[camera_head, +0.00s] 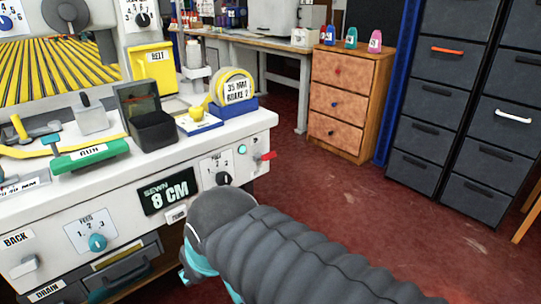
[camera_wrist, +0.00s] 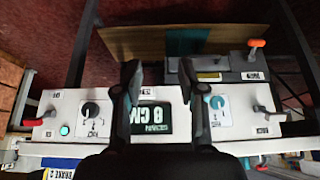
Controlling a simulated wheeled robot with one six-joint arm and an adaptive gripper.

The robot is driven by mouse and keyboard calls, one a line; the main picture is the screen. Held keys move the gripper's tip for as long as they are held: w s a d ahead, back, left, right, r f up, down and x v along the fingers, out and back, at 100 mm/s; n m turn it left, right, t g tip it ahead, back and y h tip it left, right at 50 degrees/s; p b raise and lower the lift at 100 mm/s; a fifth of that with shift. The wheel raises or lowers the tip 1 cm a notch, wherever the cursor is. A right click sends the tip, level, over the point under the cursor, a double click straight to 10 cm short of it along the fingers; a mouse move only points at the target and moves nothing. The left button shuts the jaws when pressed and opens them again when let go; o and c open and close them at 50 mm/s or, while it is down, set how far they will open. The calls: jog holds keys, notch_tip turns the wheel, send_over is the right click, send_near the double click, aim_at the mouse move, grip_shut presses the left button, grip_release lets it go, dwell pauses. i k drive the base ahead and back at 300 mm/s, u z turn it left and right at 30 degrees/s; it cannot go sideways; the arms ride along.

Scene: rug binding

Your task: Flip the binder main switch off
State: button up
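The binder (camera_head: 130,175) is a white machine with a front control panel, at the left of the head view. A small red-handled lever (camera_head: 265,156), probably the main switch, sticks out at the right end of this panel. It also shows at the left of the wrist view (camera_wrist: 33,122), beside a teal round button (camera_wrist: 64,130). Its small labels are too blurred to read. My gripper (camera_wrist: 160,72) is open and empty, its fingers on either side of the "8 CM" display (camera_wrist: 152,117), with the red lever well to their left. In the head view my arm hides the fingertips.
A black knob (camera_wrist: 90,108) lies between the red lever and my fingers. A teal knob (camera_wrist: 217,102) and another lever (camera_wrist: 265,112) are to their right. Red floor (camera_head: 350,190) is open right of the binder.

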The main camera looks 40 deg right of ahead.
aim_at(269, 156)
jog(key=z, duration=1)
jog(key=k, duration=0.55)
jog(key=u, duration=0.35)
jog(key=i, duration=0.5)
